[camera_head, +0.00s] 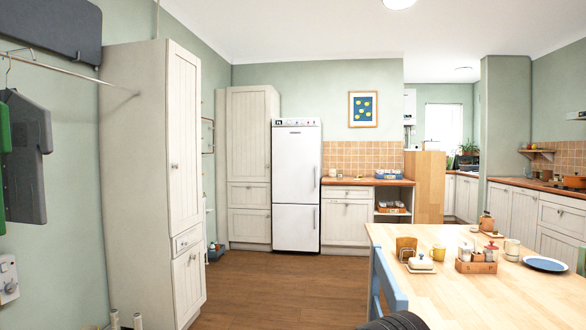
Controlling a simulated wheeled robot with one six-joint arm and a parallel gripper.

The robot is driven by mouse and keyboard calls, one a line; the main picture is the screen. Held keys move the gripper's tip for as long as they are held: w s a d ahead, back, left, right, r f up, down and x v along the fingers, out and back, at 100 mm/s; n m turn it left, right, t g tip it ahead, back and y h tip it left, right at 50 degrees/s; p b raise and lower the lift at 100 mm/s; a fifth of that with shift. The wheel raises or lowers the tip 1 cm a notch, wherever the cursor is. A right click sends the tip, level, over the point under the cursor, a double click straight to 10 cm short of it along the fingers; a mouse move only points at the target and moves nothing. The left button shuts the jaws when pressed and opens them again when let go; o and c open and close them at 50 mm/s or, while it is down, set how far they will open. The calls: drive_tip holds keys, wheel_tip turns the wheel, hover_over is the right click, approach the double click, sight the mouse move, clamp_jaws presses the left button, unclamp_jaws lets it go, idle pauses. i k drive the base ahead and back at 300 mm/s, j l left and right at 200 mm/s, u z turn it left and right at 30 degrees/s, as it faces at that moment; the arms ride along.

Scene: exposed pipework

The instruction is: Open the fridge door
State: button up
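The white fridge (297,170) stands against the far wall, a little right of the picture's middle. It has a tall upper door and a shorter lower door (296,228), and both look shut. A thin vertical handle (316,181) shows on the right edge of the upper door, and another one (315,218) on the lower door. The fridge is across the room from me. My gripper is not clearly seen; only a dark rounded shape shows at the bottom edge, and I cannot tell what it is.
A wooden table (480,300) with dishes fills the lower right, with a blue chair (386,281) at its left side. A tall cream cupboard (150,180) stands at the left. The wooden floor (270,285) between them is clear up to the fridge.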

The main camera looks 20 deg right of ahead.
sight(295, 150)
drive_tip(key=i+j+u, duration=0.1)
drive_tip(key=i+j, duration=0.45)
drive_tip(key=i+j+z, duration=0.15)
drive_tip(key=i, duration=0.3)
drive_tip(key=i+z, duration=0.2)
drive_tip(key=i, duration=0.2)
drive_tip(key=i+j+z, duration=0.15)
drive_tip(key=i, duration=0.25)
drive_tip(key=i+j+z, duration=0.2)
drive_tip(key=i+j, duration=0.15)
drive_tip(key=i+l+z, duration=0.1)
drive_tip(key=i+z, duration=0.15)
drive_tip(key=i, duration=0.6)
drive_tip(key=i+j+z, duration=0.1)
drive_tip(key=i+z, duration=0.15)
drive_tip(key=i, duration=0.65)
drive_tip(key=i+l+u, duration=0.1)
drive_tip(key=i, duration=1.55)
